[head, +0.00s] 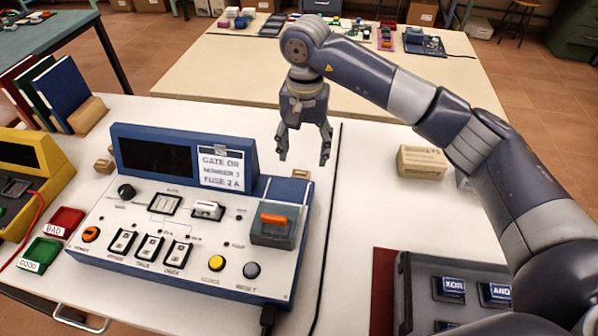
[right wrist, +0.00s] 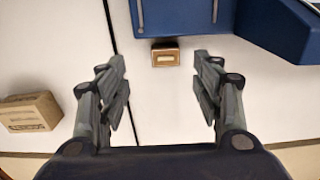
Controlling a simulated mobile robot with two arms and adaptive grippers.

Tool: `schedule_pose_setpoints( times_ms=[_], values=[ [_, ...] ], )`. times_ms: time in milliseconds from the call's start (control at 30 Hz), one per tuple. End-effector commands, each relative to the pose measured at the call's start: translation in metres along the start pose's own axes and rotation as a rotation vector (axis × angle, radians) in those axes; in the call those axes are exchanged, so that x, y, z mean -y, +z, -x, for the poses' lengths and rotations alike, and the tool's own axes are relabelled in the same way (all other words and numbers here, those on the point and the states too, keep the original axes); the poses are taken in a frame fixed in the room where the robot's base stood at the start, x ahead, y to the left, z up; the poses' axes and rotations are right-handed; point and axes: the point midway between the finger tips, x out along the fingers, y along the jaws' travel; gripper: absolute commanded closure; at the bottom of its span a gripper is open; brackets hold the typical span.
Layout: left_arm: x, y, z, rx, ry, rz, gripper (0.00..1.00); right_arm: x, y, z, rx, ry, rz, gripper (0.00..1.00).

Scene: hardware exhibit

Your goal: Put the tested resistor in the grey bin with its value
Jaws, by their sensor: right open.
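I cannot make out a resistor or a grey bin with a value in either view. My right gripper (head: 304,160) is open and empty in the head view, pointing down above the table behind the right end of the test console (head: 150,262). In the right wrist view its fingers (right wrist: 162,82) are spread apart with nothing between them. A small brown block with a pale face (right wrist: 166,57) lies on the table beyond the fingertips, close to the blue console housing (right wrist: 180,14). My left gripper is not in view.
The console has a dark display (head: 152,158), switches and an orange-topped socket (head: 273,218). A cardboard box (head: 422,162) and a dark case with logic blocks (head: 453,288) are right.

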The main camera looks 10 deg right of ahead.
Motion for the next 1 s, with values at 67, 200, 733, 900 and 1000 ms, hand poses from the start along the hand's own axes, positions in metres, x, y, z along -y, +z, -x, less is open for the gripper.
schedule_pose_setpoints(
  times_ms=[67, 200, 733, 900, 1000],
  values=[
    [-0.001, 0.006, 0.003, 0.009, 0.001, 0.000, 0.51, 0.000, 0.001, -0.012, 0.004, 0.002, 0.000, 0.40],
    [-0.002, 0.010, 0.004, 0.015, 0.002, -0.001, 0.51, 0.000, 0.000, -0.025, 0.002, 0.000, 0.001, 0.40],
    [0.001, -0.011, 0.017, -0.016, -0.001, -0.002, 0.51, 0.008, 0.000, -0.078, 0.000, -0.001, 0.000, 0.40],
    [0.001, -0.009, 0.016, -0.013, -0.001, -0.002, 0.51, 0.008, 0.000, -0.079, 0.000, -0.001, 0.000, 0.40],
    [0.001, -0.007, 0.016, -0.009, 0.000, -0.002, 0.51, 0.008, 0.000, -0.079, 0.000, -0.001, 0.000, 0.60]
  ],
)
